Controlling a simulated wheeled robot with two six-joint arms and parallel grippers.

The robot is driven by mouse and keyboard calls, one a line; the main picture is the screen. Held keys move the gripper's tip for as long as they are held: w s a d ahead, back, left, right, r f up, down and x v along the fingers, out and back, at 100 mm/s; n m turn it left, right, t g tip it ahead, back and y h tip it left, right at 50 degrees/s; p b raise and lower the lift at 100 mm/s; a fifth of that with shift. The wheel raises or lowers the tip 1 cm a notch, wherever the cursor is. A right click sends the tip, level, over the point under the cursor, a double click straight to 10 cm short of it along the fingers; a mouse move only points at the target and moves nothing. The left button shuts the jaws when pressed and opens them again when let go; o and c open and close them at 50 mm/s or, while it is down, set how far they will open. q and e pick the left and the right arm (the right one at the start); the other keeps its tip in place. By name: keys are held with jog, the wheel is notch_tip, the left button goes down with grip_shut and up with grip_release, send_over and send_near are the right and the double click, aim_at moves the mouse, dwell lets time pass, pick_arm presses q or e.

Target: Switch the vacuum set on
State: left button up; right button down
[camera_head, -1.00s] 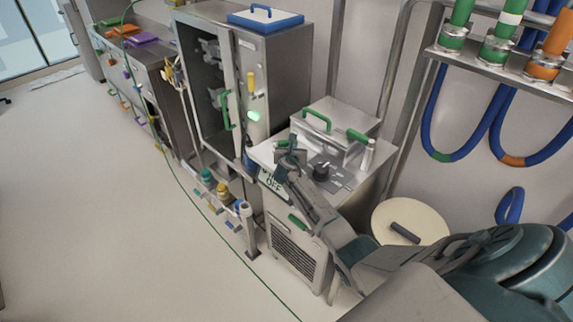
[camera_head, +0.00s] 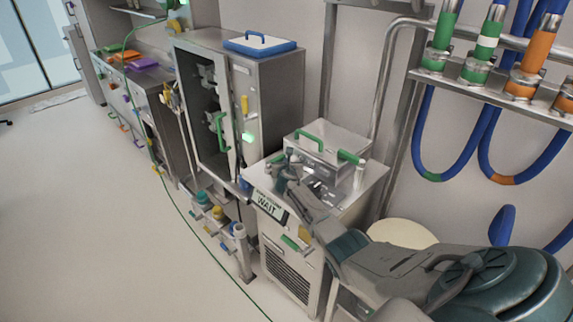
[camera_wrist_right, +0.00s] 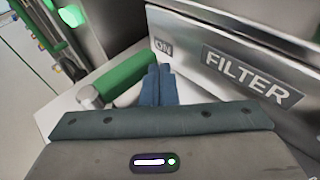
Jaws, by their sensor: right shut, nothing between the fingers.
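The vacuum set (camera_head: 291,262) is a steel cabinet with a lidded steel box (camera_head: 318,148) on top. Its front display (camera_head: 267,206) reads "WAIT". My right gripper (camera_head: 284,160) is over the cabinet top, in front of the box, shut and empty. My arm largely hides the control area there. In the right wrist view, the shut fingers (camera_wrist_right: 158,86) are close to the box front, which carries an "ON" label (camera_wrist_right: 164,47) and a "FILTER" label (camera_wrist_right: 250,76). A green handle (camera_wrist_right: 118,74) lies left of the fingers; I cannot tell whether they touch it. My left gripper is out of view.
A tall steel cabinet (camera_head: 273,80) with a blue-lidded tray (camera_head: 260,46) stands behind to the left. A rack (camera_head: 490,86) with blue hoses is at right. A cream round lid (camera_head: 402,234) lies behind my arm. Open floor (camera_head: 90,220) is at left.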

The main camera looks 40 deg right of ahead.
jog(key=shift+a+r, duration=0.1)
dwell(0.4)
jog(key=shift+s+a+r+p, duration=0.2)
jog(key=shift+s+a+p, duration=0.15)
jog(key=shift+s+p, duration=0.1)
jog(key=p+v, duration=0.1)
jog(key=v, duration=0.8)
jog(key=shift+s+a, duration=0.1)
jog(key=shift+s, duration=0.15)
